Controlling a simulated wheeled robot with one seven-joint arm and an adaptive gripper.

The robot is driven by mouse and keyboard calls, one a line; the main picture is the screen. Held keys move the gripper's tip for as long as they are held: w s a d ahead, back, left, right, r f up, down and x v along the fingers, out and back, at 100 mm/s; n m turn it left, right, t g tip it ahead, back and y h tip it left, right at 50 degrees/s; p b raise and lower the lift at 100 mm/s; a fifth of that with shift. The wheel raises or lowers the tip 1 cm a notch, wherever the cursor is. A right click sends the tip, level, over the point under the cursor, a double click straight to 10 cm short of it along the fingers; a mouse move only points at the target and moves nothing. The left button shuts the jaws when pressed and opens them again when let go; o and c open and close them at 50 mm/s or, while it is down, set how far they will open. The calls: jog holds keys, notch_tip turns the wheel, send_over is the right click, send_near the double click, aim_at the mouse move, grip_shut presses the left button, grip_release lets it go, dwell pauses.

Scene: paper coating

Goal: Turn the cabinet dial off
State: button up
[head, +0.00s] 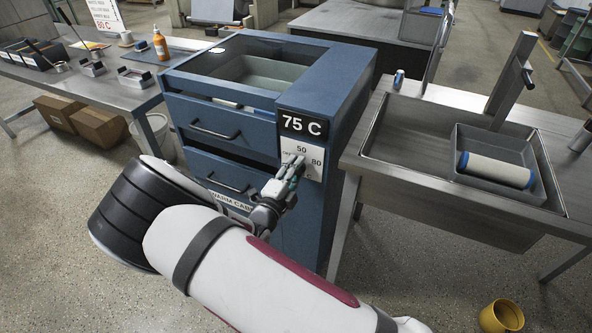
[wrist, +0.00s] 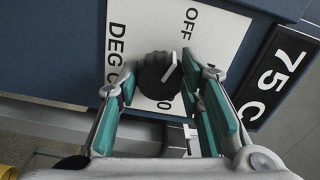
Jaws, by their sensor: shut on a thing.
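The cabinet dial (wrist: 155,72) is a dark, ridged knob with a white pointer stripe, on a white plate (wrist: 120,25) marked OFF and DEG C. In the wrist view the stripe slants up and slightly right; its exact setting is hard to read. In the head view my gripper (head: 292,168) covers the dial and part of the plate. The blue cabinet (head: 340,90) has a black display (head: 303,125) reading 75 C above the plate.
A steel table with a sink (head: 405,150) stands close to the cabinet's right, holding a tray with a white roller (head: 495,170). A workbench (head: 110,88) is at left, with cardboard boxes (head: 98,128) below. A yellow cup (head: 502,316) is on the floor at front right.

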jog(key=shift+f, duration=0.1)
jog(key=o, duration=1.2)
jog(key=shift+c, duration=0.2)
jog(key=v, duration=1.2)
